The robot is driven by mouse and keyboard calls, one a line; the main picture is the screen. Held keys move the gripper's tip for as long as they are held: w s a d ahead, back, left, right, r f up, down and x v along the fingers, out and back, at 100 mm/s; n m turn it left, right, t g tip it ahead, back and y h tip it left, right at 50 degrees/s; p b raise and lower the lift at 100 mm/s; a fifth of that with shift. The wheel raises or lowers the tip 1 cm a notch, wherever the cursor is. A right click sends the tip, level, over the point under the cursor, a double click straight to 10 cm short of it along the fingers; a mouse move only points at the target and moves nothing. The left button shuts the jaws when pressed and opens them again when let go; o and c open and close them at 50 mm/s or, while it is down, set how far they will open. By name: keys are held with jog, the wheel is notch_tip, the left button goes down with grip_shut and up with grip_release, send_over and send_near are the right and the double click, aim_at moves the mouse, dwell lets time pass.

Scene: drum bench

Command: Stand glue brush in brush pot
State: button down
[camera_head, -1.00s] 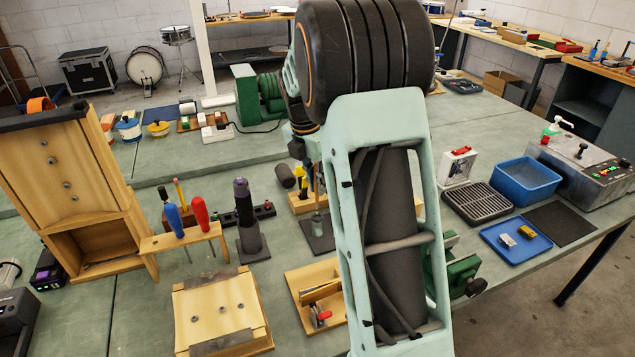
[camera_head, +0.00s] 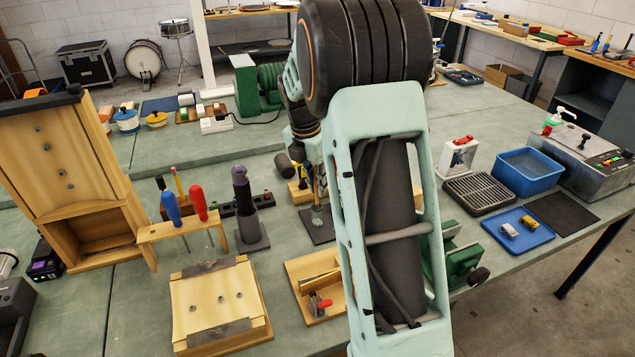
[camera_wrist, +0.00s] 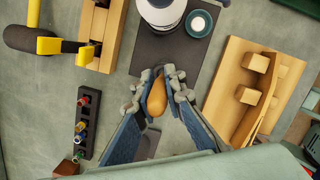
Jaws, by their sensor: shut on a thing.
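My gripper (camera_wrist: 157,78) is shut on the orange-brown handle of the glue brush (camera_wrist: 156,98), seen from its end in the wrist view. In the head view my arm hides most of the gripper; a thin upright piece with a tan lower end (camera_head: 317,215), which looks like the brush, shows above a dark mat (camera_head: 322,236). In the wrist view a white round pot (camera_wrist: 168,12) stands on this mat, cut off by the top edge. I cannot tell for certain which vessel is the brush pot.
A tall dark cylinder on a square base (camera_head: 244,205) stands left of the mat. A wooden fixture (camera_head: 312,285) lies nearer. A tool rack (camera_head: 180,229) stands farther left.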

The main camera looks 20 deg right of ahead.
jog(key=shift+a+b+x, duration=0.1)
jog(key=shift+b+x, duration=0.2)
jog(key=shift+x, duration=0.35)
jog(key=shift+a+b+x, duration=0.15)
jog(key=shift+b+x, duration=0.1)
jog(key=shift+x, duration=0.4)
jog(key=shift+s+f, duration=0.1)
jog(key=shift+s, duration=0.05)
jog(key=c, duration=1.9)
grip_release()
jog(key=v, duration=1.2)
